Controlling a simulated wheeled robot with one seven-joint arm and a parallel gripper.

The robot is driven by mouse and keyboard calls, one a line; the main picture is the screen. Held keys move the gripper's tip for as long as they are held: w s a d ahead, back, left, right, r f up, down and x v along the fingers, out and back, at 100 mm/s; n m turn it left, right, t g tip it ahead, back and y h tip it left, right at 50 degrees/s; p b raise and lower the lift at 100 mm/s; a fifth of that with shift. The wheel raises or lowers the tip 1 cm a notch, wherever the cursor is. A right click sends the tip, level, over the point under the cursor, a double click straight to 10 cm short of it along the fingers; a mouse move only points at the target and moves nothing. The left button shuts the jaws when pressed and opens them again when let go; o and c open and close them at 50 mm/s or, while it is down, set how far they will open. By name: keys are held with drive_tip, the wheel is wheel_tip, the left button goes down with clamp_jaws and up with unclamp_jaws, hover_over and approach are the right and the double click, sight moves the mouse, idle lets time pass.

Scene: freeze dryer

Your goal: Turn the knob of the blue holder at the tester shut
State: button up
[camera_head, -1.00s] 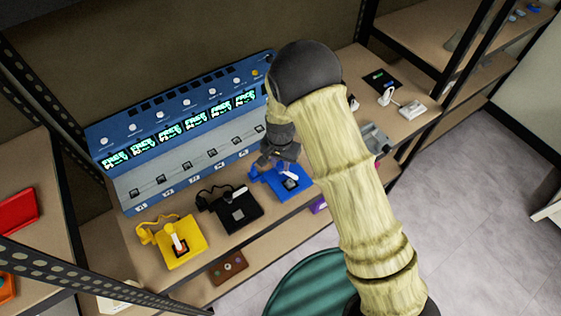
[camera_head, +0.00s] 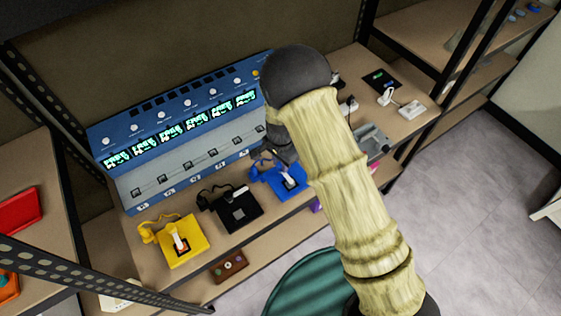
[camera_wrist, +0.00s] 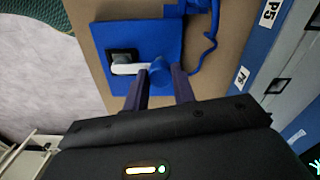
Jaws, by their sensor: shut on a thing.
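The blue holder (camera_head: 270,183) lies on the shelf in front of the tester (camera_head: 180,170). In the wrist view the blue holder (camera_wrist: 145,35) is a flat blue plate with a dark square socket (camera_wrist: 122,56) and a white piece (camera_wrist: 128,69) across it. The blue knob (camera_wrist: 161,78) sits beside the end of the white piece. My gripper (camera_wrist: 160,72) has its two dark fingers on either side of the knob and is shut on it. In the head view my arm and wrist hide most of the gripper and the knob.
A black holder (camera_head: 225,222) and a yellow holder (camera_head: 158,258) lie to the left along the shelf. A blue cable (camera_wrist: 210,45) runs beside the blue holder. White and grey devices (camera_head: 408,108) stand to the right. Perforated metal posts (camera_head: 60,268) frame the left side.

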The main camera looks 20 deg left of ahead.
sight(280, 164)
drive_tip(key=shift+a, duration=0.1)
drive_tip(key=o, duration=1)
wheel_tip(280, 164, up, 18)
drive_tip(key=shift+f+b, duration=0.25)
drive_tip(key=shift+b, duration=0.6)
